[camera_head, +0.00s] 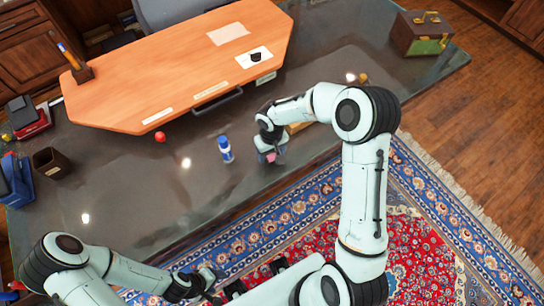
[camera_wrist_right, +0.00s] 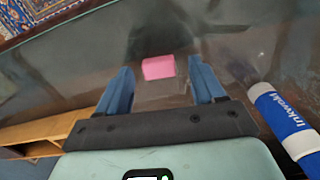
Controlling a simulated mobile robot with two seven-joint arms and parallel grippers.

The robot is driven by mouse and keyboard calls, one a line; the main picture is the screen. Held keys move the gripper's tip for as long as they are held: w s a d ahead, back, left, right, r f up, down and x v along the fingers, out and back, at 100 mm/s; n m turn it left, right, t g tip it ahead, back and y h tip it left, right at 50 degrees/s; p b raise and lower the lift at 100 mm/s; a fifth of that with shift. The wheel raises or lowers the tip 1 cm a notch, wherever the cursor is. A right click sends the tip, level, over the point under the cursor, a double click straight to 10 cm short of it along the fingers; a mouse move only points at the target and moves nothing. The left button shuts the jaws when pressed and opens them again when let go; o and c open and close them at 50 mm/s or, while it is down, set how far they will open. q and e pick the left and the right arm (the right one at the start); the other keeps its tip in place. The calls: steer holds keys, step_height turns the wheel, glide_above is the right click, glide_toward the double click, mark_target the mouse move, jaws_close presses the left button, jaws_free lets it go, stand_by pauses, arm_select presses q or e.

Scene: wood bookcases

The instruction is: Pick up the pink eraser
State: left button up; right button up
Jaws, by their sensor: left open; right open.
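The pink eraser (camera_wrist_right: 159,67) lies flat on the dark glossy desk top (camera_head: 190,200). In the right wrist view it sits between the blue fingertips of my right gripper (camera_wrist_right: 160,75), with a gap on each side. The right gripper is open and empty. My left gripper (camera_head: 207,281) is low in the head view, away from the desk top, open and empty.
A blue and white bottle (camera_head: 225,149) stands close to the left of my right gripper; it also shows in the right wrist view (camera_wrist_right: 285,120). A wooden item (camera_head: 299,127) is just behind the gripper. A red ball (camera_head: 160,136) and dark cup (camera_head: 50,163) are further left.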

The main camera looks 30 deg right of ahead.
steer(key=c, duration=1.1)
steer(key=shift+r, duration=0.15)
